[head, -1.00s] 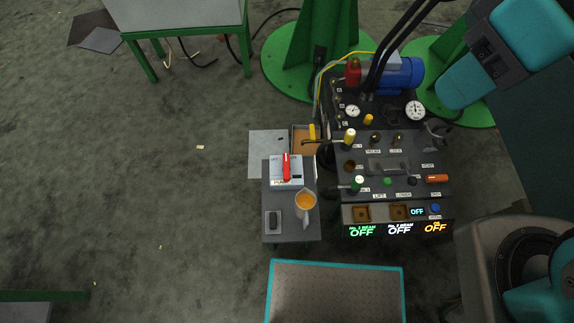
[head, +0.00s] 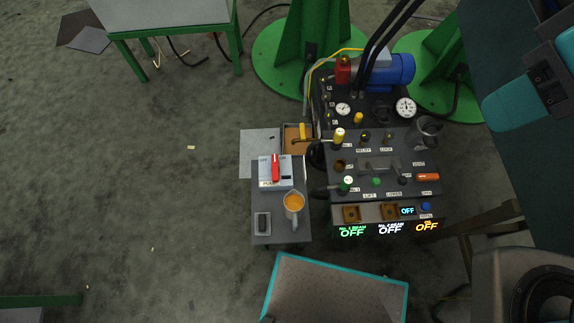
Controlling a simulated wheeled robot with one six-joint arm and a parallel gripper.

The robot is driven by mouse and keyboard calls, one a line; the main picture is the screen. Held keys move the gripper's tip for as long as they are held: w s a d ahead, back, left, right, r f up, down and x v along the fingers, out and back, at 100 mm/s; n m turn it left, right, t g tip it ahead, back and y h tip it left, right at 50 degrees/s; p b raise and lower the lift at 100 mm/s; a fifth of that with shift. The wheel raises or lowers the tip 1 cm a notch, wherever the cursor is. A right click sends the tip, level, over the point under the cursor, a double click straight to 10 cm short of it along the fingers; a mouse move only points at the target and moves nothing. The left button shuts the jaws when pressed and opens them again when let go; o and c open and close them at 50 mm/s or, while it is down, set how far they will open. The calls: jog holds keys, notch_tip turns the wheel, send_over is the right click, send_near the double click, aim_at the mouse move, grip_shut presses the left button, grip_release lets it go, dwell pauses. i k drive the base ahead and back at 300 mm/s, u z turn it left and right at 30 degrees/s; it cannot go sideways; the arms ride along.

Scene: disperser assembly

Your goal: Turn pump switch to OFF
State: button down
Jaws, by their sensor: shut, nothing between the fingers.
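The pump switch is a light grey box (head: 269,183) with a red lever (head: 275,168) on a small dark side table (head: 290,238), left of the control bench. A "PUMP" label sits at its front, and "OFF" seems to be printed at its upper left. The lever stands roughly straight up the picture near the middle of the box; I cannot tell which position it is set to. Nothing touches it. My gripper is not in view; only teal and grey links of my arm show at the right edge, well away from the switch.
A jug of orange liquid (head: 293,203) and a small dark device (head: 263,224) share the side table. The control bench (head: 372,150) with levers, gauges and lit "OFF" displays stands right of it. A teal-edged plate (head: 335,290) lies in front. Floor to the left is clear.

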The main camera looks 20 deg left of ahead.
aim_at(275, 167)
jog(key=k, duration=1.65)
jog(key=u, duration=0.6)
jog(key=i, duration=1.65)
